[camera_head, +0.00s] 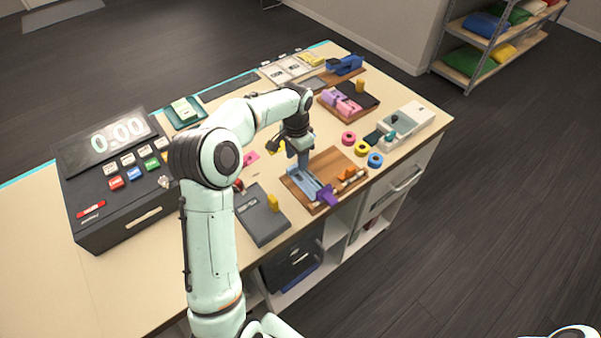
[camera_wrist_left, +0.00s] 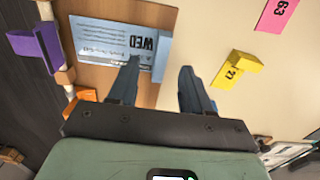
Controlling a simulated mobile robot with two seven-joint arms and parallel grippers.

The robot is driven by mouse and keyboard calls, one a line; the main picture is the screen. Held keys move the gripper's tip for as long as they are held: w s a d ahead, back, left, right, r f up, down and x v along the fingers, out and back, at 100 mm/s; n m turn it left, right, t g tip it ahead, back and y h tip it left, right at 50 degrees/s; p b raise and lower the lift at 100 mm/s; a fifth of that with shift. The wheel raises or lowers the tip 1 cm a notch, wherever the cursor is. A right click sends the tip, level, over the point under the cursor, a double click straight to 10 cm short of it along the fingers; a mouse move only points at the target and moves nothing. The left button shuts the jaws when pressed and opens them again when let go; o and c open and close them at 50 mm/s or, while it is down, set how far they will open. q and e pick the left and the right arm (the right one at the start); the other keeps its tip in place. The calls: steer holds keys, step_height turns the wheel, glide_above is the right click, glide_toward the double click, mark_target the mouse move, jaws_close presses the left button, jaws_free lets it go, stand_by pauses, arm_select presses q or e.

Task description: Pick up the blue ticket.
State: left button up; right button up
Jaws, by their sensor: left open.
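A pale blue card printed WED (camera_wrist_left: 105,40) lies on a wooden board in the left wrist view; a blue strip (camera_wrist_left: 160,50) stands at its right end. In the head view a pale blue piece (camera_head: 304,183) lies on that board. I cannot tell which of these, if any, is the blue ticket. My left gripper (camera_head: 303,160) is over the back of the board, pointing down. In the left wrist view its fingers (camera_wrist_left: 160,66) are apart with nothing gripped, and the blue strip shows between the tips. My right gripper is out of view.
A yellow ticket marked 27 (camera_wrist_left: 228,74) and a pink ticket marked 63 (camera_wrist_left: 276,14) lie beside the board. A purple piece (camera_wrist_left: 38,46) and an orange piece (camera_wrist_left: 78,98) are at its other side. The register (camera_head: 115,180) and tape rolls (camera_head: 362,147) stand on the counter.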

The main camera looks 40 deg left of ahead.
arm_select(q)
step_height(320, 180, down, 2)
steer(key=shift+f, duration=0.2)
jaws_close()
steer(key=shift+r, duration=0.1)
step_height(320, 180, up, 25)
stand_by(1.2)
